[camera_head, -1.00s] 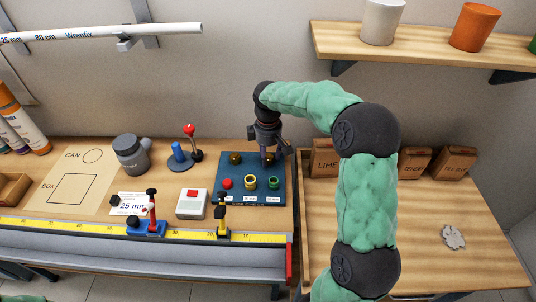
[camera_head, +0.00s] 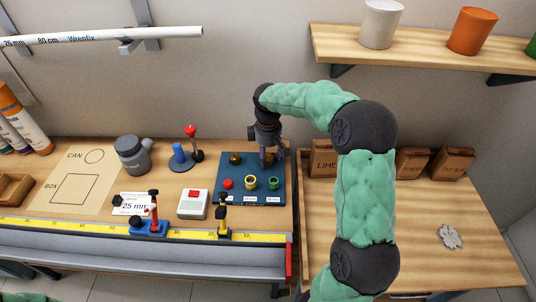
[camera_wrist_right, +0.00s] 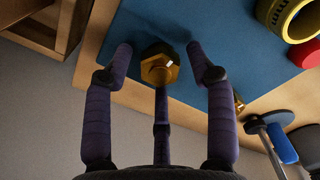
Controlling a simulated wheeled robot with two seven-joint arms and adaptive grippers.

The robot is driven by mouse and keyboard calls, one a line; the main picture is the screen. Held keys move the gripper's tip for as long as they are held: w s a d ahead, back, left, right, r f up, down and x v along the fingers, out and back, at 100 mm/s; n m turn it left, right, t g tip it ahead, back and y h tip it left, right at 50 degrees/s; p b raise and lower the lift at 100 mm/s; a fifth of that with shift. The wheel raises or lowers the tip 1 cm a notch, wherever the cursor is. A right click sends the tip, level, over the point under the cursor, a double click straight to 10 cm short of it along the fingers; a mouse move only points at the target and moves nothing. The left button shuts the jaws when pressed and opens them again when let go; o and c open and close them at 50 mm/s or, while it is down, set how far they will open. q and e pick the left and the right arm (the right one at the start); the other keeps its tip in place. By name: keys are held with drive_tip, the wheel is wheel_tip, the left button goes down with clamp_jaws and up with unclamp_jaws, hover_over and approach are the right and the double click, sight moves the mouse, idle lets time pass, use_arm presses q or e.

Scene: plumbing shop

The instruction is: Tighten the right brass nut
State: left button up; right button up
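The right brass nut (camera_wrist_right: 160,68) is a hex nut on the blue panel (camera_head: 224,196). In the head view it is mostly hidden by my right gripper (camera_head: 267,160), which points down over it. In the wrist view the fingers of that gripper (camera_wrist_right: 165,65) stand spread around the nut, with visible gaps on both sides. The gripper looks open and holds nothing. The left brass nut (camera_head: 236,158) is on the same panel, left of the gripper. A small part of it shows behind a finger in the wrist view (camera_wrist_right: 238,103). My left gripper is out of view.
The panel's front row has a red knob (camera_head: 227,184) and two rings, yellow (camera_head: 250,182) and green (camera_head: 273,183). A blue-handled lever (camera_head: 178,156) and a red-topped lever (camera_head: 191,140) stand to the left. Boxes (camera_head: 412,163) stand to the right beyond a wooden edge.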

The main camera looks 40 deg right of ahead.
sight(268, 157)
wheel_tip(268, 157, up, 12)
idle(0.8)
idle(0.4)
